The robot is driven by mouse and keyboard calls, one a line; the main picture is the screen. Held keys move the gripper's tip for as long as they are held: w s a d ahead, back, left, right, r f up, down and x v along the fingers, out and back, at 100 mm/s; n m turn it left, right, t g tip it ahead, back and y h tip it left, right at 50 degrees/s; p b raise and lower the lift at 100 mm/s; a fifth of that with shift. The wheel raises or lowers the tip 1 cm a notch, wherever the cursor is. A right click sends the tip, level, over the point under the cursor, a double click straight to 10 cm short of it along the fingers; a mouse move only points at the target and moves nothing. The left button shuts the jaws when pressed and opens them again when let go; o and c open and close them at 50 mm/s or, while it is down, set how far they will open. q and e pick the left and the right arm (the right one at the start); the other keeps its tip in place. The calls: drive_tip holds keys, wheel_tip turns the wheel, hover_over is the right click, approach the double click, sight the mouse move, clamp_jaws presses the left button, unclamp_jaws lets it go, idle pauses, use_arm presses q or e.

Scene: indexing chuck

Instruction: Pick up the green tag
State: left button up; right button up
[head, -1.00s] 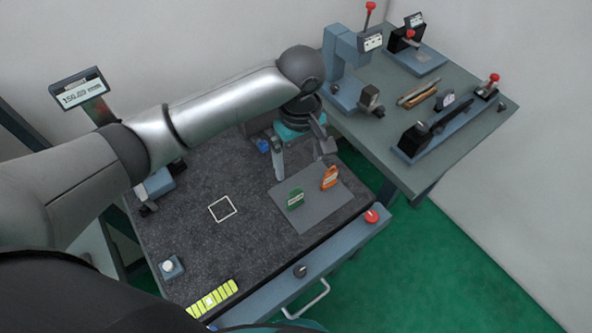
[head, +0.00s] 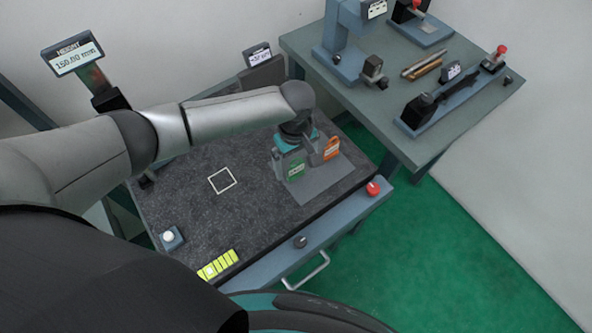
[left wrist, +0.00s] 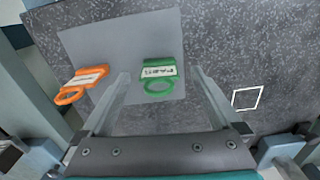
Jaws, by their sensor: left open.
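The green tag (head: 296,171) has a pale label and a ring-shaped end. It is on the grey pad (head: 322,187) on the dark speckled bench. My left gripper (head: 294,166) is open just over it, with the fingers to either side. In the left wrist view the green tag (left wrist: 158,73) shows between the two fingers (left wrist: 160,78), with visible gaps on both sides. Whether the fingertips are down to its level I cannot tell. My right gripper is not in view.
A white square outline (head: 222,180) lies on open bench to the left. A yellow strip (head: 218,264) and a red button (head: 374,188) are near the front. A side table (head: 440,125) holds fixtures.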

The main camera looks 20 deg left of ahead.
use_arm(q)
drive_tip(key=shift+d+f, duration=0.1)
drive_tip(key=shift+f, duration=0.8)
drive_tip(key=c, duration=1.4)
drive_tip(key=shift+r, duration=0.2)
